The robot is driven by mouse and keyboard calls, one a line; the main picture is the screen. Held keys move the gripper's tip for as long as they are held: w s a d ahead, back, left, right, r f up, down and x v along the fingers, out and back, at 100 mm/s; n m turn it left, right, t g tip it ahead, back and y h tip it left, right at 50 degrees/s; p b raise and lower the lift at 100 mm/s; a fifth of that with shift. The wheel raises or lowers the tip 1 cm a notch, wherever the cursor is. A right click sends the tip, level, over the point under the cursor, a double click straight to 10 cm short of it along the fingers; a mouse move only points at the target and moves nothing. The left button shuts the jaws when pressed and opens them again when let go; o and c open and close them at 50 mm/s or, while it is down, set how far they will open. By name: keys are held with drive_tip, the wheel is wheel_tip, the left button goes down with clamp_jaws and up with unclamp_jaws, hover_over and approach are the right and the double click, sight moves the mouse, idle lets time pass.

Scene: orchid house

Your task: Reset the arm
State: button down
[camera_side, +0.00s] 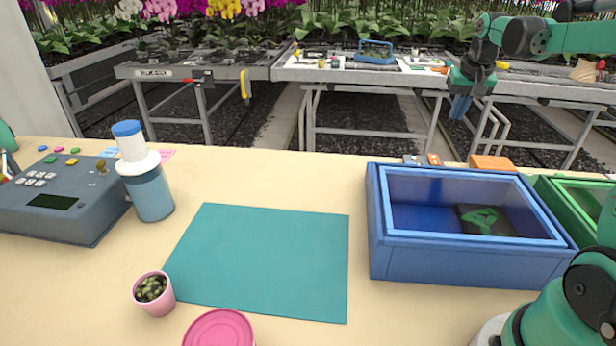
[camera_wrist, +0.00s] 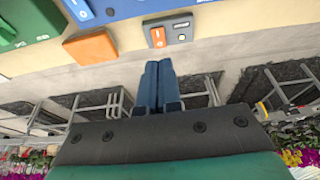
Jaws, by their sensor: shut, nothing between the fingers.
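My gripper (camera_side: 460,106) is raised at the upper right of the side view, above and beyond the back edge of the table, over the blue crate's far side. Its blue fingers point down and are shut with nothing between them. In the wrist view my gripper (camera_wrist: 158,68) shows two blue fingers pressed together, with the floor and benches behind them. It touches nothing.
A blue crate (camera_side: 470,265) holds a dark item with a green mark. A green crate (camera_side: 545,190) stands right of it. An orange block (camera_side: 492,163) lies behind. A teal mat (camera_side: 260,260), bottle (camera_side: 151,195), grey console (camera_side: 60,215), pink pot (camera_side: 155,300) and pink lid (camera_side: 218,330) occupy the left.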

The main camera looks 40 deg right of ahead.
idle(0.3)
drive_tip(key=s+a+f+n+t, duration=0.1)
drive_tip(key=a+n, duration=0.2)
drive_tip(key=a, duration=0.6)
drive_tip(key=s+a+f+n+t+y, duration=0.1)
drive_tip(key=s+a+n+t, duration=0.1)
drive_tip(key=a, duration=0.7)
drive_tip(key=s+a+f+n+t+y, duration=0.1)
drive_tip(key=a+n, duration=0.3)
drive_tip(key=a, duration=0.5)
drive_tip(key=shift+s+a+t, duration=0.15)
drive_tip(key=shift+s+t, duration=0.25)
drive_tip(key=shift+s, duration=0.1)
